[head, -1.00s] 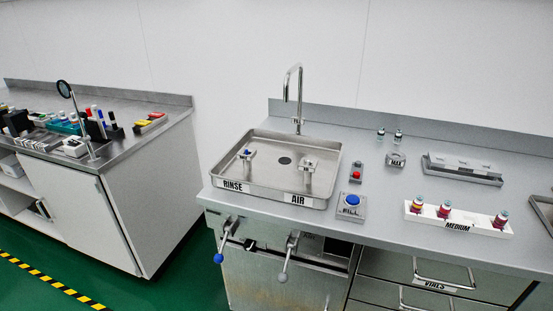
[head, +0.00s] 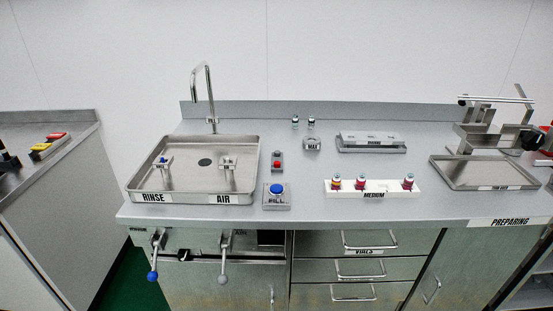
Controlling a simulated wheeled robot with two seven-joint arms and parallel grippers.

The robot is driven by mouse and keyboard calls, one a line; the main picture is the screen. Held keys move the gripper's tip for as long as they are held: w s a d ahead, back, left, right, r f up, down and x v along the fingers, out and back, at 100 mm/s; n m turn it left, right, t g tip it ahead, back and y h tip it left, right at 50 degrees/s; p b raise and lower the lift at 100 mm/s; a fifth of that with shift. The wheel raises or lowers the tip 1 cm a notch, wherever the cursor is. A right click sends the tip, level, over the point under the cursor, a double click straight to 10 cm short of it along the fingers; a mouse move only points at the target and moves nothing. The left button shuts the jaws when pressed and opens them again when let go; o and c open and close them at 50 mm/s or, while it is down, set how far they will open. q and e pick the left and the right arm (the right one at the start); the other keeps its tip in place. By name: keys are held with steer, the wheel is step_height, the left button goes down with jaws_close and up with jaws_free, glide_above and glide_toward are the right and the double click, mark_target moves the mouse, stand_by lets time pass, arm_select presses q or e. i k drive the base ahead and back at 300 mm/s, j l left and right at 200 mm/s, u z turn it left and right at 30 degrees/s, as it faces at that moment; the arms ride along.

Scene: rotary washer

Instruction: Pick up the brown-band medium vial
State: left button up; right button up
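A white rack labelled MEDIUM (head: 385,191) stands on the steel counter, right of centre. It holds three small vials with reddish contents: a left vial (head: 336,183), a second vial (head: 361,183) close beside it, and a right vial (head: 408,183) apart near the right end. The left vial shows an orange-yellow tint. The vials are too small to tell which one has the brown band. Neither of my grippers is in view.
Left of the rack are a FILL button (head: 277,195), a red button (head: 277,164) and a sink tray (head: 195,185) with a tall faucet (head: 205,95). A metal rack (head: 371,143) is behind. A steel tray (head: 485,175) with a stand is at right. Drawers (head: 360,268) are below.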

mark_target(409, 181)
steer(key=l+u, duration=0.25)
steer(key=l, duration=0.3)
steer(key=l+u, duration=0.25)
steer(key=l, duration=0.25)
steer(key=k+l+u, duration=0.15)
steer(key=l+u, duration=0.15)
steer(key=l, duration=0.2)
